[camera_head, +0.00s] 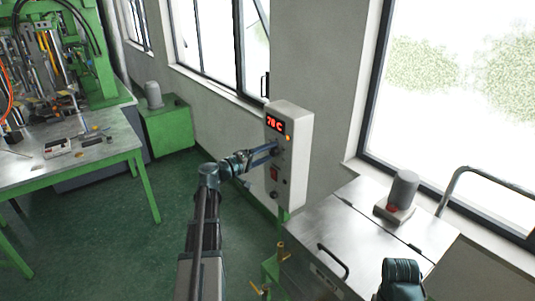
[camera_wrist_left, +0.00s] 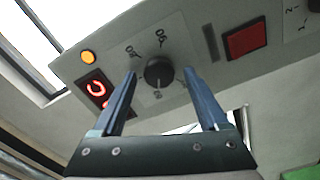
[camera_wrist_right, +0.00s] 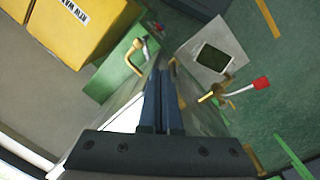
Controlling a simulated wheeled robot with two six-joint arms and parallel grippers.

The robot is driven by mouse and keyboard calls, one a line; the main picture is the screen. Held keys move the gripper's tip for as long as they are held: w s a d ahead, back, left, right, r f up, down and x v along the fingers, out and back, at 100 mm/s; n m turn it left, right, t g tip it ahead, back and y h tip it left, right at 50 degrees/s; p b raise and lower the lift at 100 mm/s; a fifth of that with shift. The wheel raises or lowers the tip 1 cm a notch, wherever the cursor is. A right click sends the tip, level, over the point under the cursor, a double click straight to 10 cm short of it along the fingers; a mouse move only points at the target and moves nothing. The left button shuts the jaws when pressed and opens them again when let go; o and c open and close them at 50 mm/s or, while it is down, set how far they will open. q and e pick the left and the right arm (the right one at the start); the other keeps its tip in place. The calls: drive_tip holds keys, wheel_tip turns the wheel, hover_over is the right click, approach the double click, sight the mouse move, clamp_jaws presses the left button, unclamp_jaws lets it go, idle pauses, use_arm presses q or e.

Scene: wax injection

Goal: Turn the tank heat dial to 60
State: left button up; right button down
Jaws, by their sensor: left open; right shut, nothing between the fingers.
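The control box (camera_head: 293,150) is mounted on the wall, with a red display (camera_head: 275,122) that seems to read 78 C. In the left wrist view the black round heat dial (camera_wrist_left: 159,71) sits on a pale plate with printed numbers that are hard to read. My left gripper (camera_head: 274,150) is open in front of the box. Its fingers (camera_wrist_left: 160,80) stand on either side of the dial with gaps showing; contact cannot be told. In the head view the fingers largely hide the dial. My right gripper (camera_wrist_right: 164,70) is shut and empty, away from the box.
On the box are an orange lamp (camera_wrist_left: 88,57) and a red switch (camera_wrist_left: 246,39). A metal-topped tank (camera_head: 345,225) with a handle stands below right. A green-legged workbench (camera_head: 110,150) is at left. A yellow box (camera_wrist_right: 75,30) shows in the right wrist view.

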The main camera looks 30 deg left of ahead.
use_arm(q)
drive_tip(key=shift+s, duration=0.1)
drive_tip(key=v, duration=1.3)
drive_tip(key=shift+s+a, duration=0.2)
drive_tip(key=shift+s, duration=0.1)
drive_tip(key=shift+f, duration=0.1)
